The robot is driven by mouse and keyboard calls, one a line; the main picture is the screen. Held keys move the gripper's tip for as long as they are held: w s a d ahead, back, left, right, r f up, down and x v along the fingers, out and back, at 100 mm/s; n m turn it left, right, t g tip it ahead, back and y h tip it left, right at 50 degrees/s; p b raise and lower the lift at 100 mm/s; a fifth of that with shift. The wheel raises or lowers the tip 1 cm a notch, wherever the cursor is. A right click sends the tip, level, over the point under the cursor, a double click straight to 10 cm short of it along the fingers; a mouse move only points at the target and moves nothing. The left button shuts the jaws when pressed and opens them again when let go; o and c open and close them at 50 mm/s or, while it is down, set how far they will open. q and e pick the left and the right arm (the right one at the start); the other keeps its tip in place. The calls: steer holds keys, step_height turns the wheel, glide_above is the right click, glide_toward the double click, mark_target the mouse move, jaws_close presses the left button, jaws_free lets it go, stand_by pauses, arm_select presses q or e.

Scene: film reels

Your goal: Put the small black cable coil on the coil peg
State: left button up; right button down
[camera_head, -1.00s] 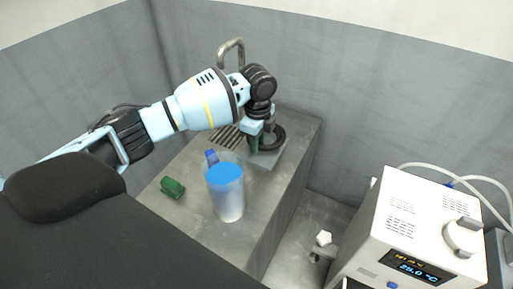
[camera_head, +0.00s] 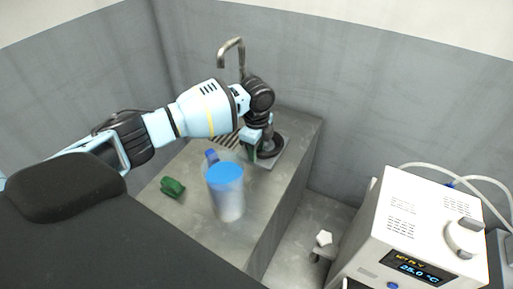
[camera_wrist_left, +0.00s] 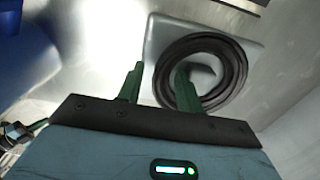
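The small black cable coil (camera_head: 271,150) lies on a grey square plate (camera_head: 277,161) at the back right of the metal counter. In the left wrist view the coil (camera_wrist_left: 238,72) lies flat on the plate (camera_wrist_left: 160,32). A grey shape (camera_wrist_left: 204,74) shows inside the ring, probably the peg, partly hidden by a finger. My left gripper (camera_head: 251,152) is at the coil's left side. In the left wrist view its green fingers (camera_wrist_left: 160,85) are apart, one outside the ring and one over its inside.
A metal tap (camera_head: 231,44) rises behind my arm. A white heater unit (camera_head: 407,225) stands at the right.

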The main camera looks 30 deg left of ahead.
arm_select(q)
steer(key=shift+r, duration=0.1)
step_height(320, 180, up, 12)
steer(key=p, duration=0.1)
stand_by(0.4)
stand_by(1.5)
